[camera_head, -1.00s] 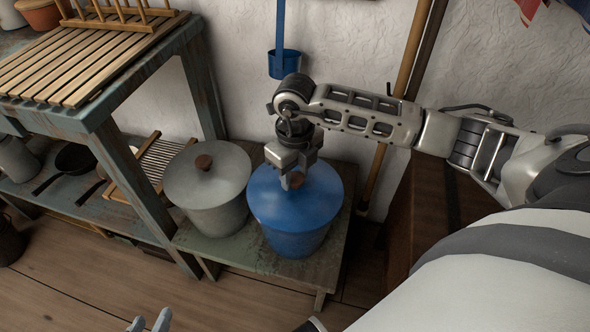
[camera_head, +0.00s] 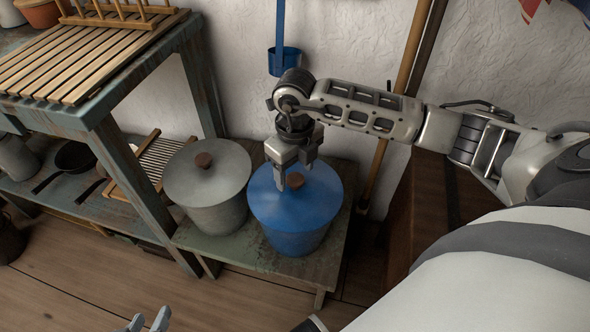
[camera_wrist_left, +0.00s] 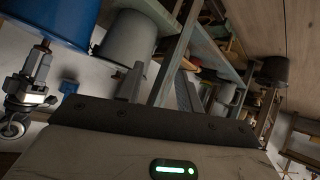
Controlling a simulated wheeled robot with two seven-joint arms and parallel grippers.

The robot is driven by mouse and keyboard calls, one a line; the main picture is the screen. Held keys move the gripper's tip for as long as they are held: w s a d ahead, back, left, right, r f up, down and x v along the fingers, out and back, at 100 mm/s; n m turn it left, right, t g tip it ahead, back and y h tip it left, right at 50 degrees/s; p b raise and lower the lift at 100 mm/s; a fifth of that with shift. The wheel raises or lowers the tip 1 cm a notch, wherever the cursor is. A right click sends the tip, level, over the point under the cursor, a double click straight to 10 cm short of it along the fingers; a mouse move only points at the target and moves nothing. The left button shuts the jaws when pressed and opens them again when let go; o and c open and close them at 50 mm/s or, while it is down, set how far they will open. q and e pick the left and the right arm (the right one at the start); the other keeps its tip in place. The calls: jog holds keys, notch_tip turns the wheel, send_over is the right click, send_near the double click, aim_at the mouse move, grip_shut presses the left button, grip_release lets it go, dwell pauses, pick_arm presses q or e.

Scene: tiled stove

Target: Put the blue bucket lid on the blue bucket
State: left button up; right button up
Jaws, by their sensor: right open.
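The blue bucket (camera_head: 294,243) stands upright on a low green-grey wooden bench. The blue bucket lid (camera_head: 320,195) with its brown knob lies on top of the bucket and looks level; a small gap at the rim cannot be ruled out. My right gripper (camera_head: 295,174) is open, pointing down just above and around the knob, holding nothing visible. In the left wrist view, tilted over, the bucket (camera_wrist_left: 52,18) and my right gripper (camera_wrist_left: 35,82) show at the upper left. My left gripper (camera_head: 148,322) is low at the bottom edge, its fingers apart and empty.
A grey lidded pot (camera_head: 208,185) stands close left of the bucket. A blue-green shelf table (camera_head: 135,180) with pans is further left. A blue ladle (camera_head: 285,62) hangs on the wall behind. Wooden poles (camera_head: 395,110) lean at the right.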

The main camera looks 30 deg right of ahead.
pick_arm(q)
jog(key=shift+t, duration=0.6)
jog(key=r+p, duration=0.1)
jog(key=r, duration=0.2)
jog(key=a+r+p, duration=0.1)
jog(key=r, duration=0.1)
jog(key=shift+s+a+p, duration=0.1)
jog(key=shift+s+p, duration=0.2)
pick_arm(e)
notch_tip(320, 180, up, 15)
